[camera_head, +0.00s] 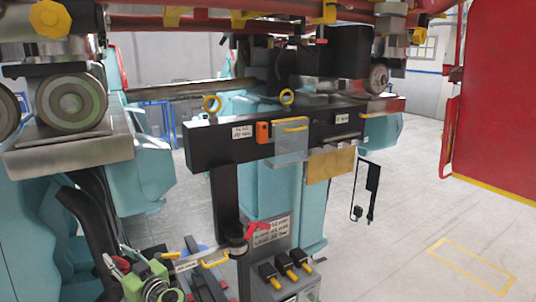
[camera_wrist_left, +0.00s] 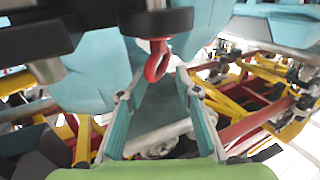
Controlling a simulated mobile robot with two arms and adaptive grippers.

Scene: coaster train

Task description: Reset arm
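My left gripper (camera_head: 205,268) is at the lower left of the head view, behind its green wrist housing (camera_head: 147,283). In the left wrist view its two fingers stand wide apart, with nothing held between the tips (camera_wrist_left: 160,95). A red handle (camera_head: 257,230) sits on a black post beside the gripper in the head view. A red loop (camera_wrist_left: 157,62) hangs under a black round part (camera_wrist_left: 156,20) just beyond the fingertips in the wrist view; I cannot tell whether it is the same handle. It appears apart from the fingers. My right gripper is not in view.
A black beam (camera_head: 205,145) with yellow rings crosses the middle. A lower panel (camera_head: 270,262) carries several black and yellow levers. A red panel (camera_head: 495,100) stands right. Clear floor (camera_head: 400,230) lies at lower right.

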